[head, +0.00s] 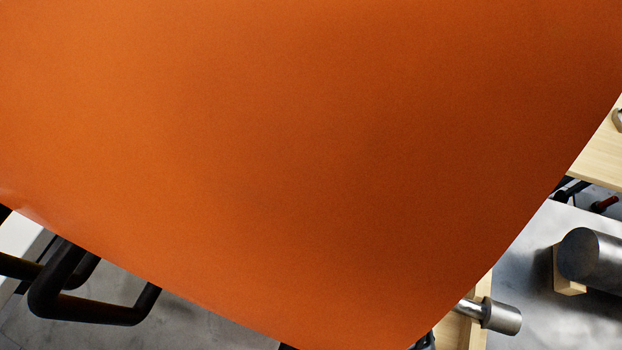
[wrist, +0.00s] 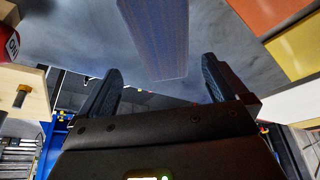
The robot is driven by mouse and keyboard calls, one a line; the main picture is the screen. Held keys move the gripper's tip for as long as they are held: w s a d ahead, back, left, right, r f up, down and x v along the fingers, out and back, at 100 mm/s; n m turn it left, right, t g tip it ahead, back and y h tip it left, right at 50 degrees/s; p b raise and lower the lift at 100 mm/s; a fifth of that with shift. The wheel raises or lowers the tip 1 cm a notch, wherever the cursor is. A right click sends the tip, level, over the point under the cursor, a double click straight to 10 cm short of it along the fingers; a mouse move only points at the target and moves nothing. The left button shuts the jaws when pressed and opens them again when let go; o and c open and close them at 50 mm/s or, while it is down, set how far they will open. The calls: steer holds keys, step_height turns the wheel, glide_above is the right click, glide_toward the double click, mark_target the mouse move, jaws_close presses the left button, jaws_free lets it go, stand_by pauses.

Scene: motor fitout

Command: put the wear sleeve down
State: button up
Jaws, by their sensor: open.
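My gripper (wrist: 162,66) is open in the wrist view, its two dark fingers apart with nothing visibly held between them. I cannot pick out the wear sleeve for certain. In the head view a short grey metal cylinder (head: 502,316) sits on a thinner shaft at the bottom right, partly hidden. A larger dark grey cylinder (head: 598,256) rests by a small wooden block at the right edge. My gripper does not show in the head view.
A large orange surface close to the camera blocks most of the head view. In the wrist view a grey-blue block (wrist: 155,35) lies beyond the fingertips. Orange (wrist: 262,12) and yellow (wrist: 300,45) surfaces are at upper right, and wood with a brass bolt (wrist: 22,96) at left.

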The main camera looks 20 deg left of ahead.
steer(key=p+x, duration=0.1)
steer(key=x, duration=0.4)
steer(key=shift+s+a+f, duration=0.1)
steer(key=shift+a+f, duration=0.1)
steer(key=shift+f, duration=0.15)
steer(key=shift+c, duration=0.3)
steer(key=c, duration=1)
steer(key=shift+c, duration=0.2)
steer(key=shift+r, duration=0.15)
step_height(320, 180, up, 4)
steer(key=shift+f, duration=0.1)
steer(key=s+d+r, duration=0.4)
steer(key=d+r, duration=0.3)
steer(key=d, duration=0.3)
steer(key=shift+s+d, duration=0.35)
